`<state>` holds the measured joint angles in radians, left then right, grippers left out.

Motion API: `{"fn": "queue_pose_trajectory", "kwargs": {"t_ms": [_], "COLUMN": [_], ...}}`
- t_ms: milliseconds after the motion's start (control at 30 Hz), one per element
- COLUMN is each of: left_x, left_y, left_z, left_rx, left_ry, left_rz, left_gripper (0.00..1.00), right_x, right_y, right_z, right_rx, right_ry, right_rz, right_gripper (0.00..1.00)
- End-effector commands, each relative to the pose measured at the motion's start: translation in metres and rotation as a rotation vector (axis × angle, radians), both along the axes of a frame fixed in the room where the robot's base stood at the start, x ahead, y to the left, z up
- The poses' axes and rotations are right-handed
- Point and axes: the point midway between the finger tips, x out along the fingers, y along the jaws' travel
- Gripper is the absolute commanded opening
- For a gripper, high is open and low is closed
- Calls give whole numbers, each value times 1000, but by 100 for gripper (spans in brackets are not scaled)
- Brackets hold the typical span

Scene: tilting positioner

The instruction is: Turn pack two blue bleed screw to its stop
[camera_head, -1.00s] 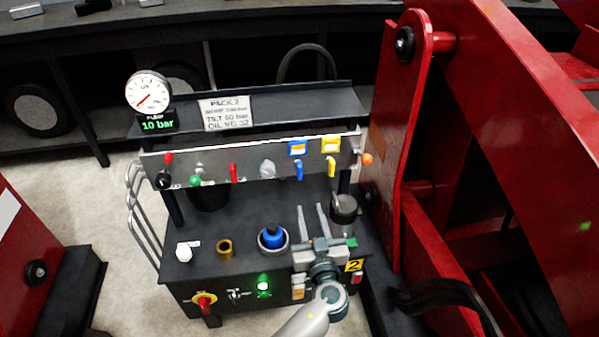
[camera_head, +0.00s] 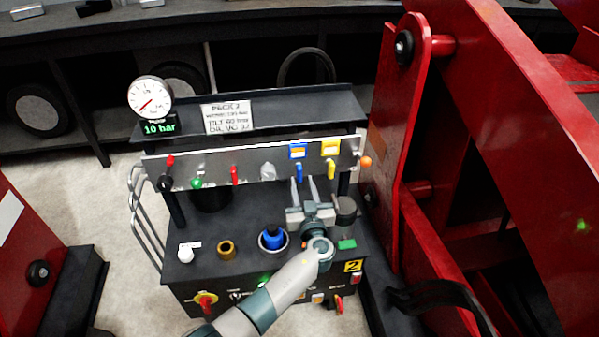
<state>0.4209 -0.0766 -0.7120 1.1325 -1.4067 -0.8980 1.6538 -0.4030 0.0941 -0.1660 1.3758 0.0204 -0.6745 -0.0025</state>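The pack two cart carries a silver valve panel (camera_head: 215,172). A blue handle (camera_head: 299,171) hangs from it under a blue tag. A blue knob (camera_head: 272,236) sits in a pale round cup on the dark deck. I cannot tell from the picture which blue part is the bleed screw. My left gripper (camera_head: 303,181) is over the deck with its two fingers parted and nothing between them. The fingers point at the panel, with their tips just below and beside the blue handle; contact cannot be made out. My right gripper is not in view.
A yellow handle (camera_head: 331,169) hangs right of the blue one, a grey knob (camera_head: 267,170) left. A brass fitting (camera_head: 226,248), white cap (camera_head: 186,254) and dark cylinder (camera_head: 345,209) stand on the deck. A gauge (camera_head: 150,97) rises at left. Red steelwork (camera_head: 405,130) stands close at right.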

Motion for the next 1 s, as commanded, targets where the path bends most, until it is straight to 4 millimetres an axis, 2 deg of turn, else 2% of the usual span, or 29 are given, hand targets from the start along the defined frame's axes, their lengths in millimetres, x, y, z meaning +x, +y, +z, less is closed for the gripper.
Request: {"fn": "queue_pose_trajectory", "kwargs": {"t_ms": [100, 333, 500, 833, 867, 967, 1000], "left_x": [18, 42, 49, 50, 50, 50, 50], "left_y": [4, 9, 11, 11, 11, 11, 11], "left_z": [1, 0, 0, 0, 0, 0, 0], "left_rx": [3, 2, 0, 0, 0, 0, 0], "left_ry": [0, 0, 0, 1, 1, 1, 1], "left_rz": [1, 0, 0, 0, 0, 0, 0], "left_gripper": [30, 30, 30, 30, 26, 2, 0], "right_x": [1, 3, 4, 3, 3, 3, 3], "right_y": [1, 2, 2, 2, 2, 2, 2], "right_z": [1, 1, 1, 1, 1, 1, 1], "right_rx": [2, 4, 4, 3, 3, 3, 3], "right_ry": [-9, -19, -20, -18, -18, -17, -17], "right_rz": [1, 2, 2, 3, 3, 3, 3], "right_gripper": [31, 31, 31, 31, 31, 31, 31]}}
